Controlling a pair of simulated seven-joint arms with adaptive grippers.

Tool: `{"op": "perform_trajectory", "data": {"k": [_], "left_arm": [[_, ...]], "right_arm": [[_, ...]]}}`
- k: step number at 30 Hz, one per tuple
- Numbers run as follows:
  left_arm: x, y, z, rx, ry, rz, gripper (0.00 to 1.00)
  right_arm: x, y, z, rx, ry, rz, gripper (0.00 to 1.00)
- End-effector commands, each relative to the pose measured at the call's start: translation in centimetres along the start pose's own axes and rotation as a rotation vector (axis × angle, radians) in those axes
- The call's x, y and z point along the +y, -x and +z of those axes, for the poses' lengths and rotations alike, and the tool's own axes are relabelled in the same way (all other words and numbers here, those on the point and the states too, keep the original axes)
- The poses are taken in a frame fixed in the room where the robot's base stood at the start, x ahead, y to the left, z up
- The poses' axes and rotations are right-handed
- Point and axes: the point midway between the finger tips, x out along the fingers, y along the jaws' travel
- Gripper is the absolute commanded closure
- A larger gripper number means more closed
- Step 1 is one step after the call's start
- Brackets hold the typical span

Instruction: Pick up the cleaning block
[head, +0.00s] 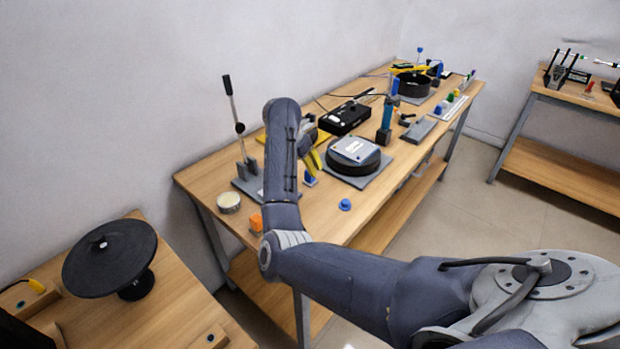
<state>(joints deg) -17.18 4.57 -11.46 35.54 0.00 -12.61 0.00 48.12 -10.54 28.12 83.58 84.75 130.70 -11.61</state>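I cannot tell for sure which object is the cleaning block. A small blue block (310,181) sits on the long wooden table, just right of my forearm. My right arm comes in from the lower right, bends up at the elbow and reaches over the table. Its wrist turns down beside yellow parts, and the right gripper's fingers are not clear there. I cannot see anything held. My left arm and gripper are not in view.
A round black device with a white top (354,151) stands on a grey plate. A lever stand (243,160), a pale round tin (229,202), a blue knob (345,204) and a black box (344,118) are nearby. The table's front right edge is fairly clear.

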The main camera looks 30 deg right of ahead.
Motion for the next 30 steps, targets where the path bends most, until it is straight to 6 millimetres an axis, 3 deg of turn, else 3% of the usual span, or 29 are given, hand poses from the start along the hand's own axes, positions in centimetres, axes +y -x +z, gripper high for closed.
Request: {"op": "perform_trajectory", "data": {"k": [7, 18, 30], "left_arm": [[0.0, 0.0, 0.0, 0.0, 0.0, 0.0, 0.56], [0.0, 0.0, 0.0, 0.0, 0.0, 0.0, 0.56], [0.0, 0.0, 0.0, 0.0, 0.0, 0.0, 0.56]], "right_arm": [[0.0, -1.1, 0.0, 0.0, 0.001, -0.002, 0.47], [-0.1, -5.2, 0.0, 0.001, 0.002, -0.002, 0.47], [-0.1, -5.7, 0.0, 0.001, 0.001, 0.0, 0.48]]}}
